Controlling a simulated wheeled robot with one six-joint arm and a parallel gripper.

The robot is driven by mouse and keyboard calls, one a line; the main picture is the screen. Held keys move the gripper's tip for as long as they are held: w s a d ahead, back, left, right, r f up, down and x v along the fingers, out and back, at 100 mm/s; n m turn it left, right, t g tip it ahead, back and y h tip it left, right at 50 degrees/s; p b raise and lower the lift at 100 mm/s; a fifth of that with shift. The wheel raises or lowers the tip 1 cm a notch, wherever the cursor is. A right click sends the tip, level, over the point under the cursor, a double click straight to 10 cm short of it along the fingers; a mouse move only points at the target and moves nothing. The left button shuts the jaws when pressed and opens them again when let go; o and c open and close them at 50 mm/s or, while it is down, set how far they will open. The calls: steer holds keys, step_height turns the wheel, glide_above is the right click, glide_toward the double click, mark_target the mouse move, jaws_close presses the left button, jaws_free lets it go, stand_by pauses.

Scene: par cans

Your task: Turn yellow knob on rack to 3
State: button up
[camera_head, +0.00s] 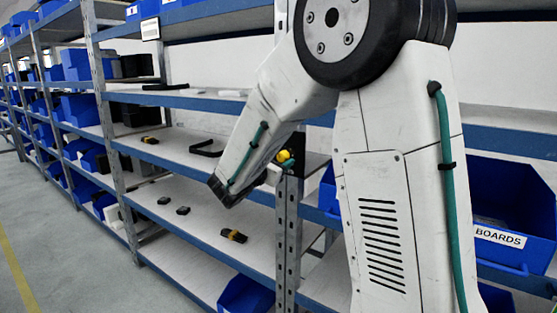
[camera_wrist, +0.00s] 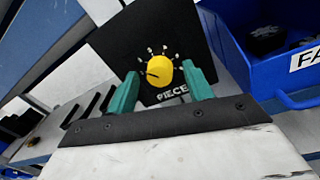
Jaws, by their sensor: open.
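The yellow knob (camera_wrist: 159,71) sits on a black panel (camera_wrist: 187,31) in the wrist view, with small white marks around its upper side and the letters "PIECE" below it. A dark pointer line on the knob points to the left. The marks' numbers are too small to read. My gripper (camera_wrist: 163,84) is open, with one green finger at the lower left of the knob and one at its lower right. I cannot tell whether either finger touches it. In the head view the knob (camera_head: 283,156) shows small beside the rack post, partly hidden by my arm.
A blue bin (camera_wrist: 262,75) with a partly seen label stands right of the panel. In the head view, a blue bin marked "BOARDS" (camera_head: 513,262) is at the right. Shelves at left hold dark tools (camera_head: 233,236) and blue bins. The floor (camera_head: 75,255) at left is clear.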

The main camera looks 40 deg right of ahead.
steer(key=c, duration=1)
steer(key=shift+o, duration=0.2)
steer(key=shift+m, duration=0.4)
steer(key=m, duration=0.2)
steer(key=shift+m, duration=2.5)
steer(key=o, duration=1)
steer(key=shift+c, duration=0.2)
